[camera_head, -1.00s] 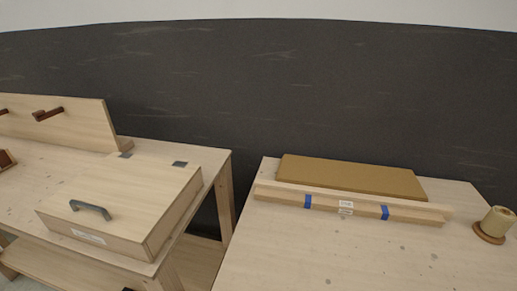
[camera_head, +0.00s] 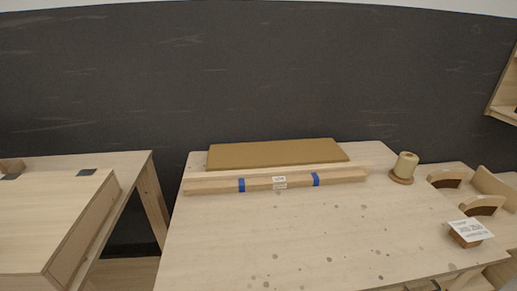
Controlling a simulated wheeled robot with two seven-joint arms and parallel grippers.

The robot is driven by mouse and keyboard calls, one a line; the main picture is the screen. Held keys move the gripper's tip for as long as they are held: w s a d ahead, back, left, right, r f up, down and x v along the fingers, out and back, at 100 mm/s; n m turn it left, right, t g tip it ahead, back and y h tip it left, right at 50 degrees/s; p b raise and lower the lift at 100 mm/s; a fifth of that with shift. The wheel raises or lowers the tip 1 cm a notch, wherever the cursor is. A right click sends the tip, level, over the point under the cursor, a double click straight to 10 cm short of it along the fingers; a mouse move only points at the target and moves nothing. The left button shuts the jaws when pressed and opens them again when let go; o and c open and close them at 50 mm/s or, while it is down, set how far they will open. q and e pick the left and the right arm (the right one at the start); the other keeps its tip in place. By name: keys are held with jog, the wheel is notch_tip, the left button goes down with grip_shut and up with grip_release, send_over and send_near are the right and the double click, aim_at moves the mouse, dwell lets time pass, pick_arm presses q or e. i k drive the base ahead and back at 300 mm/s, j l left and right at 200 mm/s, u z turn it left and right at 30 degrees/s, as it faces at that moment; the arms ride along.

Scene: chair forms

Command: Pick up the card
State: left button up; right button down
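A white card (camera_head: 471,229) with printed lines of text shows at the lower right. It leans tilted on a small brown wooden block (camera_head: 462,241) near the right front corner of the right table (camera_head: 330,225). The print is too small to read. Neither of my grippers is in view.
A bundle of wooden strips (camera_head: 275,181) with blue bands lies towards the table's back, before a flat brown board (camera_head: 278,153). A spool (camera_head: 404,167) stands at the back right. Curved wooden pieces (camera_head: 482,206) lie right of it. A wooden box (camera_head: 50,225) sits on the left table. The right table's middle is clear.

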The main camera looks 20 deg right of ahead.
aim_at(470, 229)
jog(key=z, duration=2.3)
jog(key=i+l+u, duration=0.45)
jog(key=l, duration=0.2)
jog(key=i+l+u, duration=0.2)
jog(key=l, duration=0.15)
jog(key=l+u, duration=0.2)
jog(key=l, duration=0.15)
jog(key=i+l+u, duration=0.1)
jog(key=l+u, duration=0.15)
jog(key=l, duration=0.2)
